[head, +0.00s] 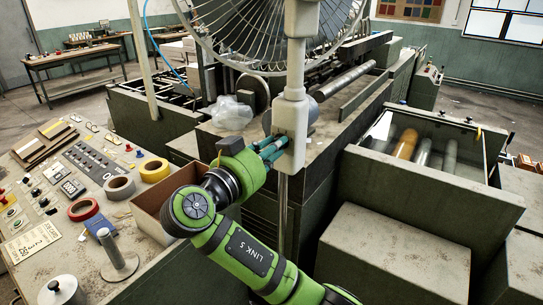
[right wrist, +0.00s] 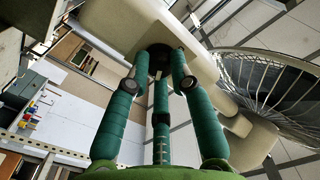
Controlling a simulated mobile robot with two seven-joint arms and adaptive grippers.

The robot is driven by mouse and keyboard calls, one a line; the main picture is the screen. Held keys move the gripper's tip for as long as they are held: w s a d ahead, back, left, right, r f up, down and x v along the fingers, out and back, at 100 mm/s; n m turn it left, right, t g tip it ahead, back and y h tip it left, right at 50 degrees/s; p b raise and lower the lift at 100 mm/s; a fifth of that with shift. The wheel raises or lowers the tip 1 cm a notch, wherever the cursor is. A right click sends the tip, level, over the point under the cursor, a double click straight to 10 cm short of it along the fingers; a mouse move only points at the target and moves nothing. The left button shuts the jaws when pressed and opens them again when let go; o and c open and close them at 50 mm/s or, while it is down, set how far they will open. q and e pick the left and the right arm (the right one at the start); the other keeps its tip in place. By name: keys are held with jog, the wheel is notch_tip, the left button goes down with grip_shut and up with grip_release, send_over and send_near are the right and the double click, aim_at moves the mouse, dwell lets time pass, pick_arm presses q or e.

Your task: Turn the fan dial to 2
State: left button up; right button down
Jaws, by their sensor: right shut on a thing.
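The pedestal fan stands in the middle of the head view, with its round wire cage (head: 262,30) at the top and a pale control box (head: 291,116) on its pole. My right gripper (head: 279,147) reaches the lower front of that box with its green fingers. In the right wrist view, the fingertips of my right gripper (right wrist: 159,62) close around the dark fan dial (right wrist: 158,52) on the pale housing (right wrist: 205,40). The fingers hide much of the dial, and its number marks cannot be read. My left gripper is not in view.
A control desk (head: 50,185) with buttons, tape rolls and a metal post stands at left. An open carton (head: 150,222) is beside my right arm. Machinery stands behind the pole, and an open-topped bin (head: 430,185) holding rolls is at right.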

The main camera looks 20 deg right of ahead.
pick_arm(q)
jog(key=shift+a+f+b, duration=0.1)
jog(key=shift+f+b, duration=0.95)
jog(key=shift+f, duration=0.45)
pick_arm(e)
jog(key=shift+r+n, duration=0.2)
jog(key=shift+n, duration=1.55)
jog(key=shift+r+n, duration=0.2)
jog(key=shift+n, duration=1.85)
jog(key=c, duration=1.1)
grip_release()
jog(key=shift+f, duration=0.1)
